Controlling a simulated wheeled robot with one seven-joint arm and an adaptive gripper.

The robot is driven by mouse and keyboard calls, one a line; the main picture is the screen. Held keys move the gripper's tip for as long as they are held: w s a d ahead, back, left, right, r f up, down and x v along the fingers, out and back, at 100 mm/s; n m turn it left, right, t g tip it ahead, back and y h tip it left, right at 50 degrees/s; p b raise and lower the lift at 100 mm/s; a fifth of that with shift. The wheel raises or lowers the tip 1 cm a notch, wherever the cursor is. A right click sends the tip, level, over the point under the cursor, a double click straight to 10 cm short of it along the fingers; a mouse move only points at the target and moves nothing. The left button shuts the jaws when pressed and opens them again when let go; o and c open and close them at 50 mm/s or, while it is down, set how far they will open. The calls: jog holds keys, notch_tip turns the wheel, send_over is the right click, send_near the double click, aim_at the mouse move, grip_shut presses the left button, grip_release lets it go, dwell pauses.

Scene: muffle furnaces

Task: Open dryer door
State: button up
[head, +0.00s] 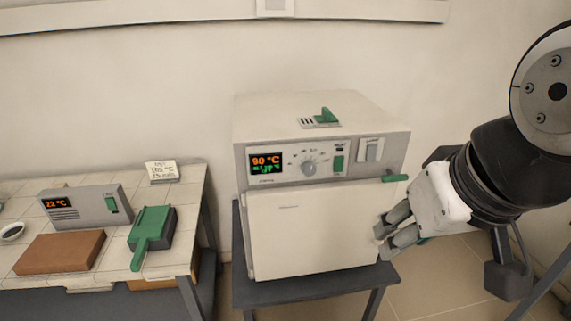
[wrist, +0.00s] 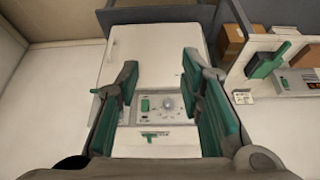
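The dryer (head: 320,115) is a white box with a grey control panel reading 90 °C. Its white door (head: 315,235) is below the panel and looks shut or nearly so. It also fills the upper middle of the wrist view (wrist: 155,50). A green handle (head: 395,178) sticks out at the door's upper right corner; the wrist view shows it at the door's left edge (wrist: 97,91). My gripper (head: 381,241) is at the right edge of the door, below the handle. Its green-padded fingers (wrist: 160,72) are apart with nothing between them, and the handle is outside them.
The dryer stands on a dark table (head: 315,290). At left, a tiled bench (head: 185,205) holds a grey 22 °C device (head: 85,207), a brown block (head: 60,252), a green-handled item (head: 152,228) and a small sign (head: 161,171). A wall is close behind. Floor shows at right.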

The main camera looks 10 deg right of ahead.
jog(key=w+d+f+m+g+y+b, duration=0.1)
jog(key=w+d+f+m+y+b, duration=0.3)
jog(key=w+f, duration=0.35)
jog(key=w+d+f+m+g+y+b, duration=0.1)
jog(key=w+d+f+m+y+b, duration=0.1)
jog(key=w+f+m+b, duration=0.45)
jog(key=w+d+f+m+g+y+b, duration=0.2)
jog(key=w+d+f+m+b, duration=0.15)
jog(key=w+f, duration=0.45)
jog(key=w+d+f+m+t+y+b, duration=0.1)
jog(key=w+d+f+m+t+b, duration=0.25)
jog(key=d+f+m+t, duration=0.55)
jog(key=w+d+f+m+t+y+b, duration=0.2)
jog(key=d+f+m+t+b, duration=0.3)
jog(key=d+f, duration=0.7)
jog(key=shift+m+g, duration=0.3)
jog(key=shift+g, duration=0.1)
jog(key=x, duration=0.4)
jog(key=b+x, duration=0.1)
jog(key=x, duration=0.7)
jog(key=shift+w+d+r+b, duration=0.1)
jog(key=shift+w+r+b, duration=0.3)
jog(key=shift+w, duration=0.1)
grip_shut()
